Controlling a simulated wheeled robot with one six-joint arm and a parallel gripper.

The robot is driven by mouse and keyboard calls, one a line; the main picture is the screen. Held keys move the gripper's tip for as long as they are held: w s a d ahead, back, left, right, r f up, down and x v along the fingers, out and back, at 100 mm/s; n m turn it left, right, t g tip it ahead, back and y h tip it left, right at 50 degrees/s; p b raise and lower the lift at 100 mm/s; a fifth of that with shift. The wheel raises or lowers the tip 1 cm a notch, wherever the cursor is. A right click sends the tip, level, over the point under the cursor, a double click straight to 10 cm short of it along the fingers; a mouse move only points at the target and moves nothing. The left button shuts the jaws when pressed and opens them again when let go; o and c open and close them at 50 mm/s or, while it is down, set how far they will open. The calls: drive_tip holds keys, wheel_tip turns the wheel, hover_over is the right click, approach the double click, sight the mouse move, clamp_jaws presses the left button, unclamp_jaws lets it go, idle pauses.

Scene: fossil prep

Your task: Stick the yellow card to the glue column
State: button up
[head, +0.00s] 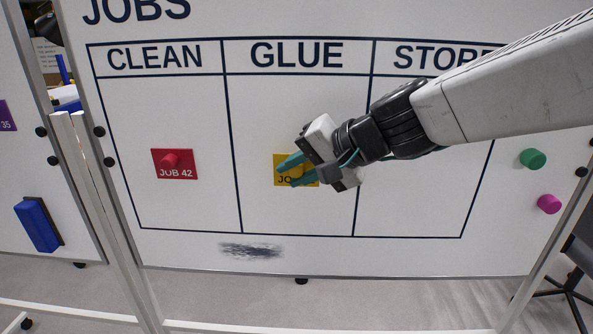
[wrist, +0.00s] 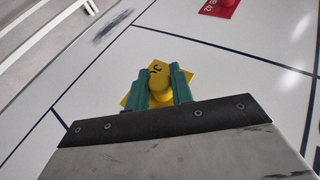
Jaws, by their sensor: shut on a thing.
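The whiteboard (head: 190,210) has three columns headed CLEAN, GLUE and STORE. The yellow card (head: 280,177) is in the GLUE column (head: 300,95), at mid to lower height and inside its lines. It looks flat on or very close to the board; a small gap cannot be ruled out. My gripper (head: 295,170) has its teal fingers shut on the card's yellow knob, and hides part of the card. In the wrist view the knob (wrist: 160,92) sits between the fingers, with the yellow card (wrist: 183,72) behind.
A red JOB 42 card (head: 173,164) is in the CLEAN column. Green (head: 532,158) and magenta (head: 549,204) magnets are at the right edge. A dark smudge (head: 251,250) is below the table. A blue eraser (head: 38,223) is on the left board.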

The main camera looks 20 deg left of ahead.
drive_tip(key=shift+o, duration=1.2)
drive_tip(key=shift+w+a, duration=0.15)
drive_tip(key=shift+w, duration=0.6)
drive_tip(key=o, duration=0.8)
drive_tip(key=s+d, duration=0.1)
drive_tip(key=s, duration=0.6)
drive_tip(key=shift+d, duration=0.3)
